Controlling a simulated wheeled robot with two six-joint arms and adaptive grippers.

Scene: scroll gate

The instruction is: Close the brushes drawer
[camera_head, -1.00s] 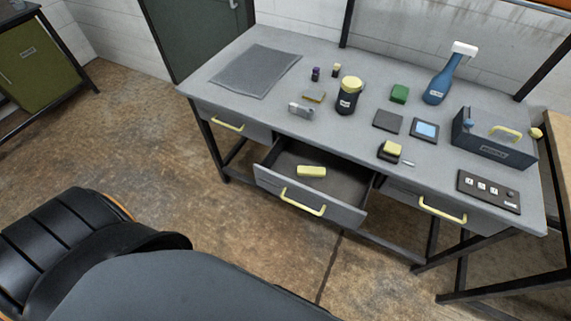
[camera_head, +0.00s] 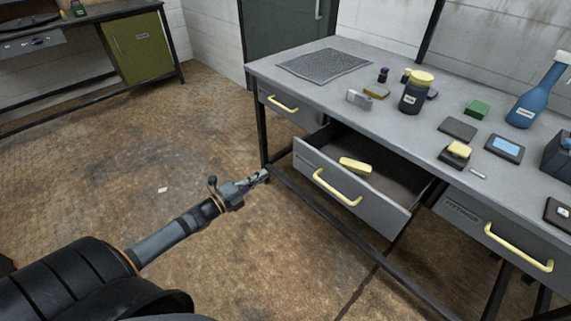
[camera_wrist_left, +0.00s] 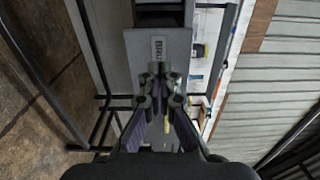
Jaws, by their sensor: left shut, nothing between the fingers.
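The middle drawer (camera_head: 385,205) of the grey workbench is pulled open, with a yellow bar handle (camera_head: 338,188) on its front and a yellow block (camera_head: 355,165) inside. In the left wrist view a grey drawer front (camera_wrist_left: 178,62) bears a label that seems to begin "BRU", partly readable, beyond the fingers. My left gripper (camera_head: 264,175) is shut and empty, to the left of the open drawer's front and apart from it. It also shows in the left wrist view (camera_wrist_left: 160,75). My right gripper is not in view.
The left drawer (camera_head: 290,106) is shut; the right drawer (camera_head: 480,222), labelled fittings, looks shut. The benchtop (camera_head: 390,65) holds a dark jar (camera_head: 413,95), a blue bottle (camera_head: 530,98) and small items. A black bench leg (camera_head: 262,135) stands near my left gripper.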

